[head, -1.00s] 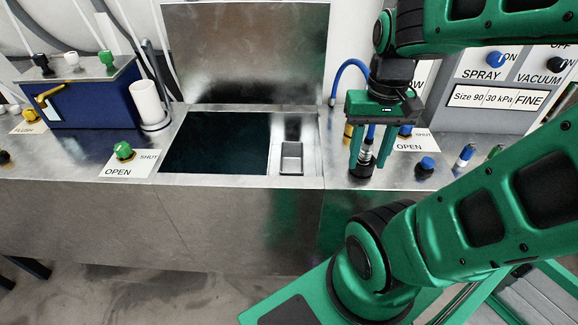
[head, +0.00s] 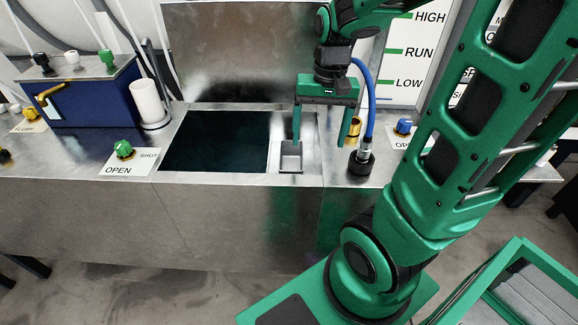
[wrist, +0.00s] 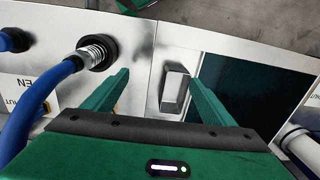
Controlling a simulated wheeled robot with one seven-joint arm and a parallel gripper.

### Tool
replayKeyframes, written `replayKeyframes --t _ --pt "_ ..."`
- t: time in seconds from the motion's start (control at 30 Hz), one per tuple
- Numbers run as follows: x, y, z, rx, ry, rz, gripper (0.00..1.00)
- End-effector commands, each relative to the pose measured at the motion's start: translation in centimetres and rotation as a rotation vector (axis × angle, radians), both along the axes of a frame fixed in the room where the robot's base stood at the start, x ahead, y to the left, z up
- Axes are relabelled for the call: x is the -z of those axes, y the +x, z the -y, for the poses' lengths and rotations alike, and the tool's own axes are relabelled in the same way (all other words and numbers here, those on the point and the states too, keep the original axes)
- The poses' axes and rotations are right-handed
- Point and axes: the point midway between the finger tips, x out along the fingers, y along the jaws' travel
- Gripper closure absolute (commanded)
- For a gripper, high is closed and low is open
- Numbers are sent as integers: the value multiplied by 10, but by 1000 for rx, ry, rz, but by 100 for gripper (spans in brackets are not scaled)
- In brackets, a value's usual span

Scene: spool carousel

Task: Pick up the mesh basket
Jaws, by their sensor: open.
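A small grey rectangular box (head: 291,160) sits in a steel recess right of the dark tank opening; it looks like the mesh basket, but no mesh can be made out. My gripper (head: 320,141) is open and empty above the recess, with its left finger over the box's upper right part and its right finger farther right over the steel. In the wrist view my gripper (wrist: 158,79) has its fingers spread, with the grey box (wrist: 174,90) ahead between them, nearer the right finger. The box is not touched as far as I can see.
A blue hose (head: 370,105) with a black end fitting (head: 361,163) stands close right of my gripper. A brass part (head: 354,126) is behind the right finger. The dark tank (head: 218,142) lies left, with a raised steel lid (head: 245,50) behind.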

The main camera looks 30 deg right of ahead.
Motion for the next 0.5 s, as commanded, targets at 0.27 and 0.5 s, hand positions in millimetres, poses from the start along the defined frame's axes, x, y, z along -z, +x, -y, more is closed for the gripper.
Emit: replayKeyframes --t 0.27,0.5 --pt "28 71 3 6 -8 -66 22" --pt "58 117 -3 3 7 -104 22"
